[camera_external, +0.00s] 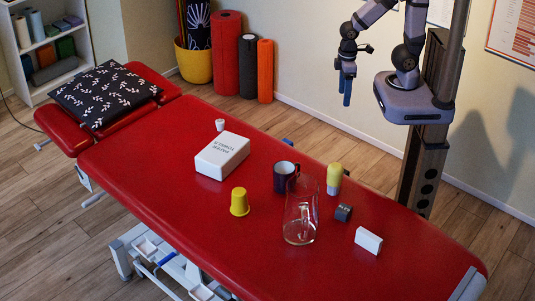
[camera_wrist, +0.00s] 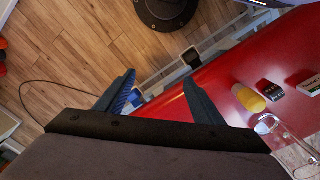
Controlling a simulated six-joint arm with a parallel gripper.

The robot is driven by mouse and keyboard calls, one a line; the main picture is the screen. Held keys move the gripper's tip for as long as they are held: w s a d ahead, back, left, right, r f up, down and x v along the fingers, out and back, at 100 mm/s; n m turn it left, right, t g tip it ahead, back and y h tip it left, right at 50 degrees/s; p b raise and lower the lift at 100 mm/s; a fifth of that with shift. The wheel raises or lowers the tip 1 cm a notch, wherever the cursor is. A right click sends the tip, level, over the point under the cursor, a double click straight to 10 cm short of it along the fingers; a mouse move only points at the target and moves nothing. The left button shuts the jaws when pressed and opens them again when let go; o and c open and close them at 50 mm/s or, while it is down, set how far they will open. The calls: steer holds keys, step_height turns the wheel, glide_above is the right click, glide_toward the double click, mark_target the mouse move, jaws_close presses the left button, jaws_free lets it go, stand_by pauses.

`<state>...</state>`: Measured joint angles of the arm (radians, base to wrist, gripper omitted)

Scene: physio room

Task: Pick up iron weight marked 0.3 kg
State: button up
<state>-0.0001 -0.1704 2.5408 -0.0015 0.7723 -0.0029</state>
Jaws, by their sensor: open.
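A small dark grey block (camera_external: 343,212), which looks like the iron weight, lies on the red treatment table (camera_external: 270,260) between the glass pitcher and a white box. Its marking is too small to read in the external view. It also shows in the wrist view (camera_wrist: 270,90) at the right, with pale marks on it. My gripper (camera_external: 347,88) is open and empty, pointing down, high beyond the table's far edge and well away from the block. In the wrist view its two fingers (camera_wrist: 159,77) stand apart, with floor and the table edge behind them.
Near the block stand a glass pitcher (camera_external: 300,222), a yellow-topped bottle (camera_external: 334,179), a dark mug (camera_external: 286,177) and a small white box (camera_external: 368,240). A yellow cup (camera_external: 239,202), a paper towel box (camera_external: 222,156) and a small white cup (camera_external: 220,125) are farther left.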

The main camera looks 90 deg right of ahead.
step_height(320, 180, up, 4)
steer(key=w+a+f+n+t+h+b, duration=0.1)
steer(key=w+a+n+t+h+b, duration=0.2)
steer(key=w+a+n+b, duration=0.6)
steer(key=w+a+f+n+t+h+b, duration=0.15)
steer(key=w+a+n+h+b, duration=0.3)
steer(key=a+n, duration=0.8)
steer(key=s+a+r+n+t+y+b, duration=0.1)
steer(key=s+a+n+t+b, duration=0.35)
steer(key=s+a, duration=0.55)
steer(key=s+a+r+n+t+y+b, duration=0.1)
steer(key=s+a+n+t+b, duration=0.4)
steer(key=a, duration=0.8)
steer(key=g, duration=0.1)
glide_toward(349, 209)
steer(key=shift+w+d+f+n+p, duration=0.2)
steer(key=shift+w+d+f, duration=0.1)
steer(key=shift+w, duration=0.2)
steer(key=shift+w+d+f+n+p, duration=0.1)
steer(key=shift+w+d+f+p, duration=0.05)
steer(key=shift+w+d, duration=0.3)
steer(key=shift+a+x, duration=0.15)
steer(key=shift+x, duration=1.65)
steer(key=shift+a+x, duration=0.1)
steer(key=shift+x, duration=1.75)
steer(key=shift+w, duration=0.1)
